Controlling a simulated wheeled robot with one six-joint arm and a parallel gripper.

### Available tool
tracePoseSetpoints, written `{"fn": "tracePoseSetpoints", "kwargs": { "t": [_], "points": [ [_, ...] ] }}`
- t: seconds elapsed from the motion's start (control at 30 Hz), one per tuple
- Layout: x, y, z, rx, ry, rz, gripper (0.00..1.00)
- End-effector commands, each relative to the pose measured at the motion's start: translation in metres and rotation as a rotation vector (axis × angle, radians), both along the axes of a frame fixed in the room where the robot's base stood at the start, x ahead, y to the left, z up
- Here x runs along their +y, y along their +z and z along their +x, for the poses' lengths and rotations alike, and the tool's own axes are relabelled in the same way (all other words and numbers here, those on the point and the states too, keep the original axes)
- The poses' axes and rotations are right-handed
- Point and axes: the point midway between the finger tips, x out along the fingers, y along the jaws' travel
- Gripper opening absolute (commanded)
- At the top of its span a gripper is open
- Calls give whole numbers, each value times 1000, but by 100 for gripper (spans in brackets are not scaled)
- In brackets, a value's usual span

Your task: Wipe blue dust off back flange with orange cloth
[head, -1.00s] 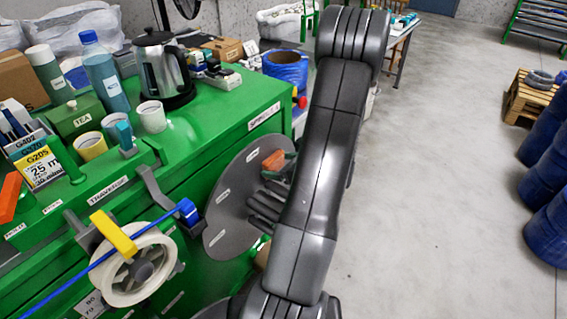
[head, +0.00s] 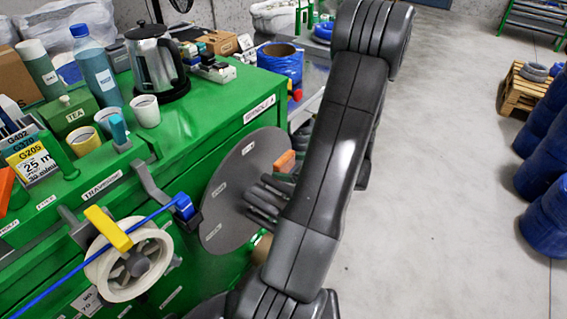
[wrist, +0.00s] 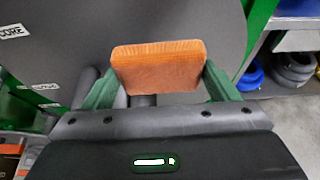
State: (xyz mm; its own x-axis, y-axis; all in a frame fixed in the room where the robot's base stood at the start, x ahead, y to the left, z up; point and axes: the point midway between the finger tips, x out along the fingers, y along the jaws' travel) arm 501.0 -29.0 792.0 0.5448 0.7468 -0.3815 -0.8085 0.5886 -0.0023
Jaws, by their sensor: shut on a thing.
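My gripper (wrist: 158,92) is shut on the orange cloth (wrist: 158,66), a folded block between its green fingers in the wrist view. The cloth also shows in the head view (head: 285,161), partly hidden by my gripper. A large grey round flange (head: 226,197) stands upright on the side of the green machine. In the wrist view the grey flange face (wrist: 75,45) fills the area behind the cloth. The cloth is close to the flange face; I cannot tell whether they touch. I see no blue dust on the visible part of the flange.
A white spool (head: 128,262) with a blue cable (head: 95,256) and a yellow clip (head: 108,228) is left of the flange. A kettle (head: 156,62), bottles and cups crowd the green top. Open floor (head: 440,180) lies right of my arm.

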Motion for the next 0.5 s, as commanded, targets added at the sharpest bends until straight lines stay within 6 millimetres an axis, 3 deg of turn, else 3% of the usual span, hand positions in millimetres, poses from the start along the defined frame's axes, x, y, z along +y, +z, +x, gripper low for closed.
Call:
{"fn": "tracePoseSetpoints", "kwargs": {
  "t": [0.5],
  "points": [
    [-8, 0, -5, -1, -2, 0, 63]
  ]
}}
